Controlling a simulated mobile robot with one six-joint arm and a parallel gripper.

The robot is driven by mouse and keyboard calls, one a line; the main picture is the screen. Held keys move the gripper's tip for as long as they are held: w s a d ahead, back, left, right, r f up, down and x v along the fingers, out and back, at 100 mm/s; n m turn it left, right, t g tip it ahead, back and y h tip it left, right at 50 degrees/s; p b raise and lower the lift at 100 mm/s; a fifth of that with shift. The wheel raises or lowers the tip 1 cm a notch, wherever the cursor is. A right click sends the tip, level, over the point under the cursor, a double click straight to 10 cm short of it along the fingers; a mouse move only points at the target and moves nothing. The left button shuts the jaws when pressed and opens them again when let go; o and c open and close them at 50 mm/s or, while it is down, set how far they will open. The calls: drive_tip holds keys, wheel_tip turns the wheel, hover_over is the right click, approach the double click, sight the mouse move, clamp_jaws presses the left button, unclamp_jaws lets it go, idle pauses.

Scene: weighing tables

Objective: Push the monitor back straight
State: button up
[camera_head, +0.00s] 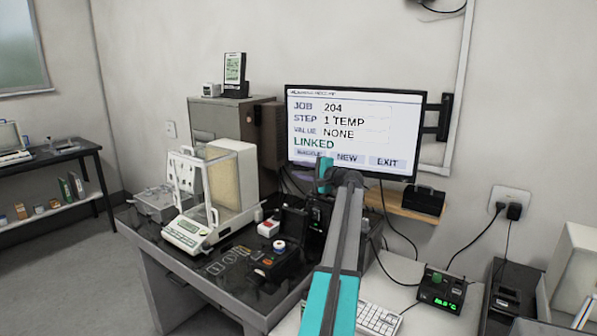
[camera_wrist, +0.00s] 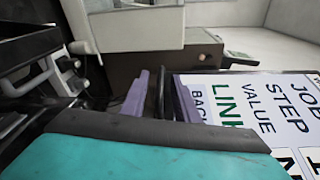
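The monitor (camera_head: 353,130) is on a black wall arm (camera_head: 438,118) at the back wall, its lit screen facing the room. Its right edge looks taller than its left, so it appears angled. In the wrist view the monitor (camera_wrist: 255,115) shows turned sideways at the right. My gripper is at the screen's lower left in the head view, mostly hidden behind my arm, with a purple part (camera_head: 303,172) showing. In the wrist view my gripper (camera_wrist: 162,100) has two purple fingers apart, with a dark strip between them. I cannot tell whether they touch the monitor.
A balance (camera_head: 200,210) with glass panels stands on the dark table left of my arm. A grey cabinet (camera_head: 220,120) is behind it. A wooden shelf (camera_head: 385,203) with a black box (camera_head: 424,200) is below the monitor. Cables hang underneath.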

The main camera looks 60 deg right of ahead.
drive_tip(key=b+v, duration=0.2)
drive_tip(key=v, duration=1.1)
drive_tip(key=shift+s, duration=0.15)
